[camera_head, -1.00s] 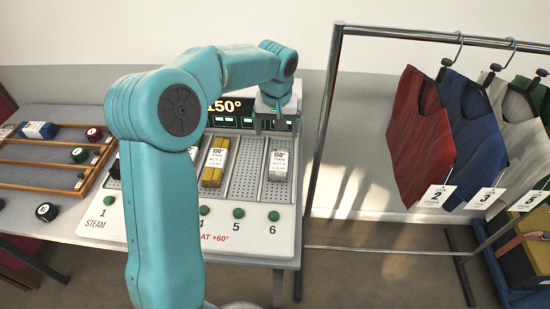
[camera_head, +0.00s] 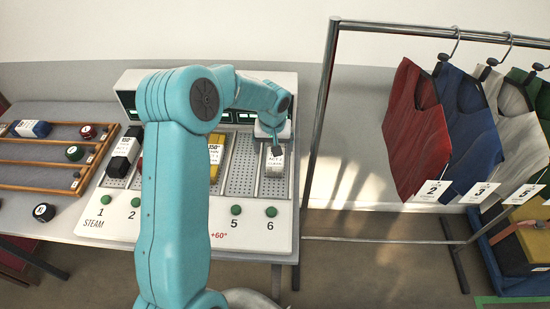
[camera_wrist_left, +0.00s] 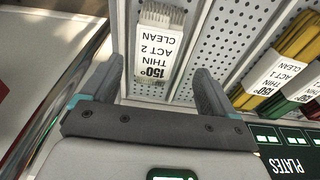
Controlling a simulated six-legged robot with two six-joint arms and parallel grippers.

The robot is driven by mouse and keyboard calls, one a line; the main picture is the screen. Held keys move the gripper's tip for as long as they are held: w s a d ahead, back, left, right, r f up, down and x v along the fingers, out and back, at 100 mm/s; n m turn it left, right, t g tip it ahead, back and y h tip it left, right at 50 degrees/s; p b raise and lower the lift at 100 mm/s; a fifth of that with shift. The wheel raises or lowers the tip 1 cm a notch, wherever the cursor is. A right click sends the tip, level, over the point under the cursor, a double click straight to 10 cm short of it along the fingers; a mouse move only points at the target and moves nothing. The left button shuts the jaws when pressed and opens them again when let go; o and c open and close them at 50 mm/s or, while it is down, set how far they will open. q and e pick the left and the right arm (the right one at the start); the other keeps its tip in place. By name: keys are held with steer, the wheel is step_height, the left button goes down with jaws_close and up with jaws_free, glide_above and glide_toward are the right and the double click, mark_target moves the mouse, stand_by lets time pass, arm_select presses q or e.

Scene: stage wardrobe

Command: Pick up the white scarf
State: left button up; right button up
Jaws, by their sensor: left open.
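The white scarf (camera_head: 275,165) is a small folded bundle with a printed label, lying in slot 6 at the right end of the perforated steam board (camera_head: 253,224). In the left wrist view the scarf (camera_wrist_left: 161,17) shows its fringed end and an upside-down label reading 150°, thin, act 2, clean. My left gripper (camera_head: 277,150) is above the scarf and covers part of it in the head view. In the wrist view its two fingers (camera_wrist_left: 157,82) are apart, on either side of the scarf's labelled end, with nothing held. Whether they touch it cannot be told.
Yellow scarf (camera_head: 216,155) and black bundle (camera_head: 124,150) lie in other slots; the slot left of the white scarf is empty. A clothes rail (camera_head: 319,120) with hanging garments stands close on the right. A wooden rack (camera_head: 50,186) is on the left.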

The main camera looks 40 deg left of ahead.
mark_target(276, 160)
arm_select(q)
steer(key=f, duration=0.2)
steer(key=w+f+p, duration=0.1)
steer(key=f, duration=0.1)
steer(key=shift+w+f, duration=0.15)
steer(key=shift+f, duration=0.05)
steer(key=shift+a+f, duration=0.1)
steer(key=shift+f, duration=0.1)
steer(key=shift+s, duration=0.2)
steer(key=shift+w+f, duration=0.1)
steer(key=shift+w, duration=0.1)
steer(key=c, duration=1.1)
steer(key=shift+s, duration=0.15)
steer(key=shift+c, duration=0.2)
